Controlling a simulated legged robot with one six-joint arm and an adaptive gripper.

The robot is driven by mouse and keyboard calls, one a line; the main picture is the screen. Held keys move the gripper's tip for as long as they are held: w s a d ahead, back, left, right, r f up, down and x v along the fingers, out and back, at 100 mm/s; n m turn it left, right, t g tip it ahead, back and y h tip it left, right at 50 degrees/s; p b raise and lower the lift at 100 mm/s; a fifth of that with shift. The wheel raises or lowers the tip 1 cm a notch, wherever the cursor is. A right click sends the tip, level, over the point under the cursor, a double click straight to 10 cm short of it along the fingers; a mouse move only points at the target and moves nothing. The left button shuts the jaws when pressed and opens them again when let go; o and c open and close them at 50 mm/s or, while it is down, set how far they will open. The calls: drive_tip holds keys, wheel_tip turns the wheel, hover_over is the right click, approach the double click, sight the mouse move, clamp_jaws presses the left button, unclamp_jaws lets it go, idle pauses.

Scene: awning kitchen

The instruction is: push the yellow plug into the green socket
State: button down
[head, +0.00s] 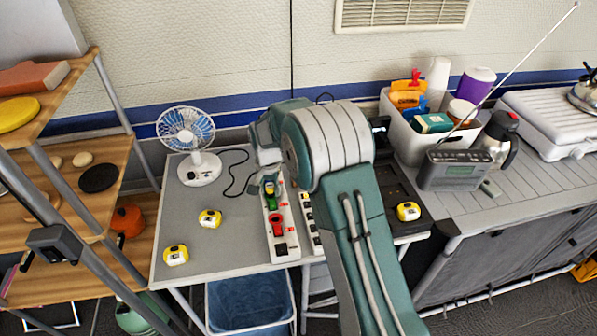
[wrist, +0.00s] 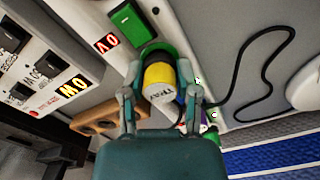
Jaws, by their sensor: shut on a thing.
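My gripper (wrist: 162,82) is shut on the yellow plug (wrist: 158,74) in the wrist view, one finger on each side. The plug has a pale printed end facing the camera and a dark part beside its yellow body. A green ring, the green socket (wrist: 148,49), shows right behind the plug on the pale power strip. The plug overlaps the socket in this view; I cannot tell how deep it sits. In the head view my gripper (head: 268,182) is low over the far end of the power strip (head: 283,248), and the held plug is hard to make out.
A green switch (wrist: 130,28) is beside the socket. Other yellow-and-white pieces (head: 210,218) lie on the grey table (head: 190,222). A white fan (head: 196,155) stands behind, its black cable (wrist: 256,85) near the strip. A second strip (head: 312,232) lies to the right.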

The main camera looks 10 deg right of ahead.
sight(270, 185)
drive_tip(key=shift+f, duration=0.3)
idle(0.5)
drive_tip(key=shift+c, duration=1.3)
unclamp_jaws()
drive_tip(key=shift+o, duration=1.2)
drive_tip(key=shift+r, duration=0.15)
drive_tip(key=shift+r, duration=3.35)
